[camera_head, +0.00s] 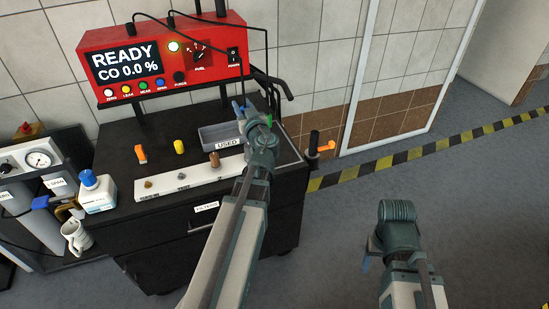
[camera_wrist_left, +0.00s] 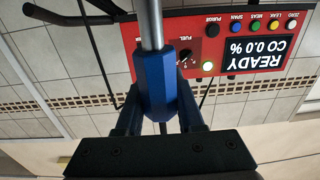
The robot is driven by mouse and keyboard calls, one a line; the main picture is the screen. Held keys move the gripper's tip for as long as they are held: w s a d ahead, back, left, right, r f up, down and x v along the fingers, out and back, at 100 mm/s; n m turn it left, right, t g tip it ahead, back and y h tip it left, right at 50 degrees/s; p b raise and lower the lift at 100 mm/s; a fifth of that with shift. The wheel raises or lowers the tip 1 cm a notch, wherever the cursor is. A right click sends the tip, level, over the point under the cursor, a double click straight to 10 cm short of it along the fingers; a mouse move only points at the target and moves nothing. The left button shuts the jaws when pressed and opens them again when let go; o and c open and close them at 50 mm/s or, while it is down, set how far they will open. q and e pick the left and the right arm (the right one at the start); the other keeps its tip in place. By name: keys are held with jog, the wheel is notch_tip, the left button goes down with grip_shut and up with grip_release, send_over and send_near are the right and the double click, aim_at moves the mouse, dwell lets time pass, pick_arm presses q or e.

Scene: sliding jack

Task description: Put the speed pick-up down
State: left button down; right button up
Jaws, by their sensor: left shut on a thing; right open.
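My left gripper (camera_head: 243,105) is over the black cart, close to the grey tray marked USED. In the left wrist view its blue fingers (camera_wrist_left: 160,122) are shut on a blue faceted body with a silver rod, which I take to be the speed pick-up (camera_wrist_left: 157,80). In the head view my gripper and arm mostly hide it, so I cannot tell whether it touches the cart. My right gripper (camera_head: 369,258) is open and empty, low over the floor to the right of the cart.
The black cart (camera_head: 118,151) carries the red READY analyser (camera_head: 160,55), the USED tray (camera_head: 209,137), a white strip (camera_head: 155,195) with small parts, and orange and yellow pieces. A white bottle (camera_head: 97,198) and mug (camera_head: 75,237) stand left. Floor at right is clear.

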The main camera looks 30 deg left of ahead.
pick_arm(q)
jog(key=s+d+f+b, duration=0.1)
jog(key=d+f+b, duration=0.2)
jog(key=f+b, duration=0.2)
jog(key=s+d+f+b, duration=0.2)
jog(key=d+f+b, duration=0.2)
jog(key=f+b, duration=0.2)
notch_tip(320, 180, down, 3)
jog(key=shift+s+r, duration=0.15)
jog(key=shift+s, duration=0.1)
pick_arm(e)
notch_tip(320, 180, down, 14)
jog(key=shift+r, duration=0.15)
